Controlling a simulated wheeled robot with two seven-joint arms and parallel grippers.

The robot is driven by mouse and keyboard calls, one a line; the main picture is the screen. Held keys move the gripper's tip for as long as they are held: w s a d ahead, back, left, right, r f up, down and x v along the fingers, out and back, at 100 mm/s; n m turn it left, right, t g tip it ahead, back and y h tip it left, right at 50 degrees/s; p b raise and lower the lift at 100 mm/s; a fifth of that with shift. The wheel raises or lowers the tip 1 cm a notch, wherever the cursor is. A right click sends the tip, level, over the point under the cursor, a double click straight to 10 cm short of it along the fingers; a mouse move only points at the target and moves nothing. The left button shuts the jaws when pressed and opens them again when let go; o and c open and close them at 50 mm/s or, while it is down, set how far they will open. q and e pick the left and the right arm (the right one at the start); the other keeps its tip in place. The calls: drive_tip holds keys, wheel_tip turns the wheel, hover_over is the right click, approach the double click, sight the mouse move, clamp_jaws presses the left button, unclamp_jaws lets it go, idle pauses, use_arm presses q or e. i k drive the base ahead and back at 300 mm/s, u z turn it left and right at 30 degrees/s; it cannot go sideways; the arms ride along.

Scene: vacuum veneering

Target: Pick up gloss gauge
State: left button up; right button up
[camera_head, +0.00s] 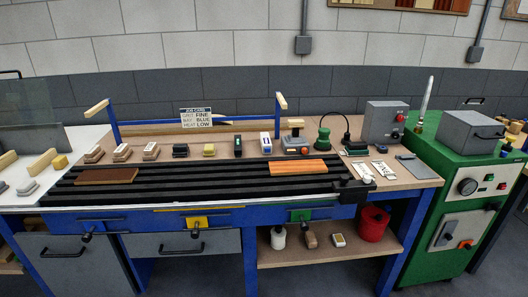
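No item can be named with certainty as the gloss gauge at this size. A row of small tools stands along the back of the blue bench. It includes a dark upright device with a green mark (238,146) and a white-and-blue device (266,142) just right of it; either looks like a hand-held gauge. A dark block (180,150) and a block with a yellow top (209,149) stand to their left. Neither of my grippers shows in the head view.
Black rails (215,174) cross the bench, carrying a dark wood panel (107,176) and an orange-brown panel (298,167). A job card (196,117) stands behind. A green machine (446,190) borders the right; a red bucket (373,223) is on the lower shelf.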

sight(265, 140)
drive_tip(key=u, duration=0.7)
drive_tip(key=i, duration=0.55)
drive_tip(key=u, duration=0.75)
drive_tip(key=i, duration=0.8)
drive_tip(key=z, duration=0.85)
drive_tip(key=i, duration=0.6)
drive_tip(key=z, duration=0.7)
